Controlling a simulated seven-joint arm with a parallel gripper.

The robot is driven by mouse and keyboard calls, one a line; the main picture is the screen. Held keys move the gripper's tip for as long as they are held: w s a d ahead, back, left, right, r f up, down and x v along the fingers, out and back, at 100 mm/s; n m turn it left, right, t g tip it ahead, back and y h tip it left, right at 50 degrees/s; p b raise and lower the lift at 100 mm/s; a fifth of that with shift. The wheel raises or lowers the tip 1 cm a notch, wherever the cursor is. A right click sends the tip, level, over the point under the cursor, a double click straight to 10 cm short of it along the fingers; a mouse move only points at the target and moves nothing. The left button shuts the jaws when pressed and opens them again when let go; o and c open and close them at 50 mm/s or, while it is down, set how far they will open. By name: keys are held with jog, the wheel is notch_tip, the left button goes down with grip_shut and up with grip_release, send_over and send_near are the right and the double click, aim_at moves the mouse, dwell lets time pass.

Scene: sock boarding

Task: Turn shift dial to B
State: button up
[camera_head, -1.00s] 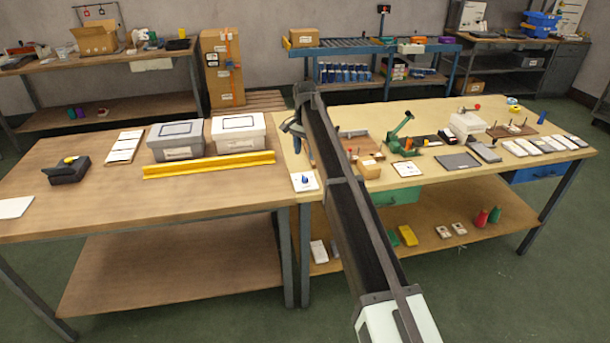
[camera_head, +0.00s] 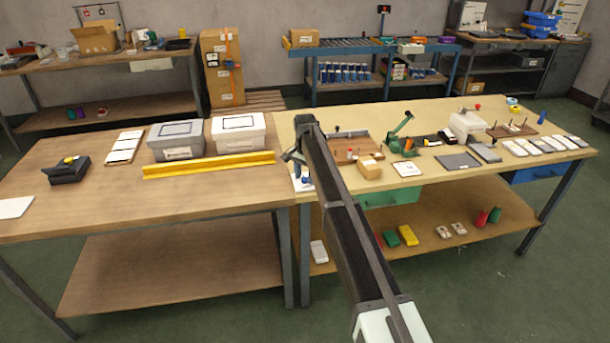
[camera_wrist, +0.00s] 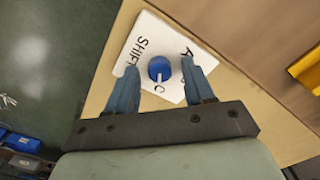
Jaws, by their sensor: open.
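The shift dial is a blue round knob (camera_wrist: 159,69) on a white plate (camera_wrist: 150,32) marked SHIFT, at the front left corner of the pale bench. In the wrist view the letters A and C show on the plate; no B is visible, and the right finger covers part of the plate. A small pale mark shows on the knob's lower side, toward the C. My gripper (camera_wrist: 161,70) is open, with one finger on each side of the knob; contact cannot be told. In the head view the plate (camera_head: 304,185) is partly hidden by my gripper (camera_head: 297,172).
A small cardboard box (camera_head: 369,168) and a white card (camera_head: 407,168) lie to the right on the pale bench.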

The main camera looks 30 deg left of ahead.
grip_shut()
dwell(0.4)
jog(key=shift+n, duration=0.3)
jog(key=n, duration=1.1)
dwell(0.5)
grip_release()
